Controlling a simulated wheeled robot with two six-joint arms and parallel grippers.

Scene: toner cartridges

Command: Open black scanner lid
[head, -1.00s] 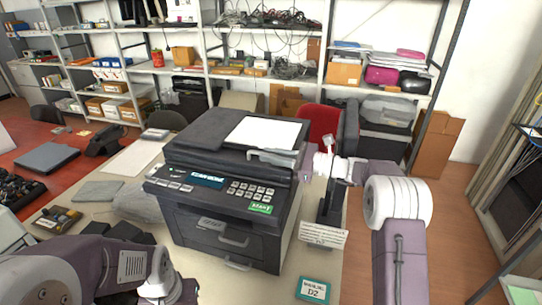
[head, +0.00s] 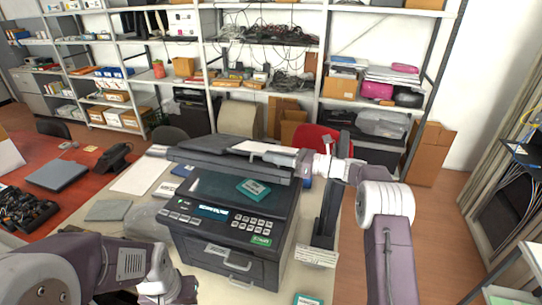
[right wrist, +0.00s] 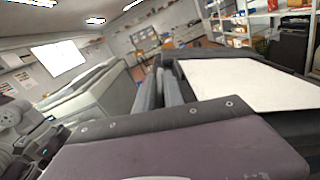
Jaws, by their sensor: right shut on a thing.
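The black scanner lid (head: 215,158) of the printer (head: 215,240) is raised at its front edge, leaving a gap above the dark scanner glass (head: 215,190). A teal card (head: 253,188) lies on the glass. My right gripper (head: 302,162) is shut on the lid at its right front corner. In the right wrist view the lid (right wrist: 225,55) shows dark around a white sheet, with the gripper fingers (right wrist: 172,90) at its edge. My left gripper (head: 168,290) is low at the printer's front left, apart from it; its fingers are unclear.
A black stand with a label card (head: 317,257) stands close to the printer's right side. Another teal card (head: 308,299) lies at the front table edge. A grey pad (head: 108,210) and white paper (head: 136,177) lie left. Shelves stand behind.

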